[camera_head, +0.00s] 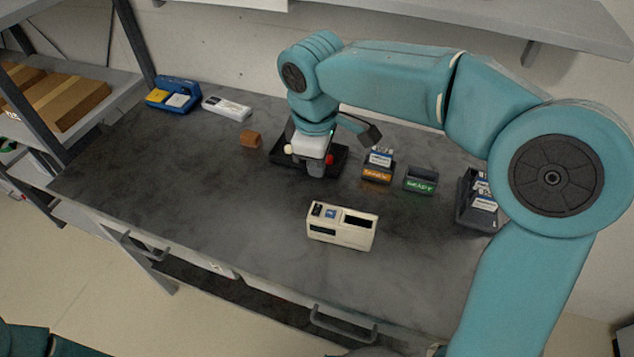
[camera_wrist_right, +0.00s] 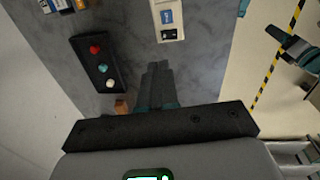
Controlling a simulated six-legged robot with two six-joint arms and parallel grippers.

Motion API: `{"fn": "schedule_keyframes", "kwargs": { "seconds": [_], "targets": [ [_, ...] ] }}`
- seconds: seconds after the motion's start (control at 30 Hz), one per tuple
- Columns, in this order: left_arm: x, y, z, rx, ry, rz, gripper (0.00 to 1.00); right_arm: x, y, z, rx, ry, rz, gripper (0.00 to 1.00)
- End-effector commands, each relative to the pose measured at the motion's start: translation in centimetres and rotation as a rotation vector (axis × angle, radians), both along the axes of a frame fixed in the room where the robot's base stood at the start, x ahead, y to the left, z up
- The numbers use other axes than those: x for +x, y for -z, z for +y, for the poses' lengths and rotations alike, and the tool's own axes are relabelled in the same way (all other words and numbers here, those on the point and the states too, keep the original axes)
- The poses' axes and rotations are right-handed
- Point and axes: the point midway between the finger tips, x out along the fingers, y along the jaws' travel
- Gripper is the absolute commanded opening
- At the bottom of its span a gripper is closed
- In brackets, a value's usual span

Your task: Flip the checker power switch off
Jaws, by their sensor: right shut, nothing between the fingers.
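The checker, a cream box (camera_head: 342,236), stands on the dark table in front of my right arm. In the head view, its top has a small dark part at the left that looks like the switch (camera_head: 317,210), a blue label and a dark slot. The checker also shows at the top of the right wrist view (camera_wrist_right: 168,12), with the dark switch part (camera_wrist_right: 169,34) at its near end. I cannot tell the switch position. My right gripper (camera_head: 315,170) points down behind the checker, apart from it. Its fingers (camera_wrist_right: 158,75) are shut and empty. My left gripper is not in view.
A black button box (camera_wrist_right: 101,76) with red and white buttons lies beside my right gripper, partly hidden in the head view. An orange-brown block (camera_head: 250,139), an orange-labelled holder (camera_head: 377,174) and a green READY holder (camera_head: 421,181) stand nearby. The table's front left is clear.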

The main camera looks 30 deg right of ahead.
Motion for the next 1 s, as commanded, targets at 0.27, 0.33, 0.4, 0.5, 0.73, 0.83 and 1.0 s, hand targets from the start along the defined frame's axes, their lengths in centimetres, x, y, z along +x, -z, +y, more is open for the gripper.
{"fn": "schedule_keyframes", "kwargs": {
  "seconds": [0.27,0.33,0.4,0.5,0.73,0.83,1.0],
  "targets": [
    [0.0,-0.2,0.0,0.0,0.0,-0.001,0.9,0.3,-3.1,-0.3,-0.001,0.0,-0.002,0.0],
    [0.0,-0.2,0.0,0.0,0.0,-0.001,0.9,0.3,-3.3,-0.3,-0.001,0.0,-0.002,0.0],
    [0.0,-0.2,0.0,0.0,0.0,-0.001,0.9,0.3,-3.3,-0.3,-0.001,0.0,-0.001,0.0],
    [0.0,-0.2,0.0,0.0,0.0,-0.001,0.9,0.3,-3.3,-0.3,-0.001,0.0,-0.001,0.0],
    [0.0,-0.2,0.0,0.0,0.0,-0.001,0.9,0.3,-3.3,-0.3,-0.001,0.0,-0.002,0.0],
    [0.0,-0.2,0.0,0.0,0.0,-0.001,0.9,0.3,-3.3,-0.3,-0.001,0.0,-0.002,0.0],
    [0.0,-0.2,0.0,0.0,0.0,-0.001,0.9,0.2,-3.3,-0.3,-0.001,0.0,-0.002,0.0]
  ]
}}
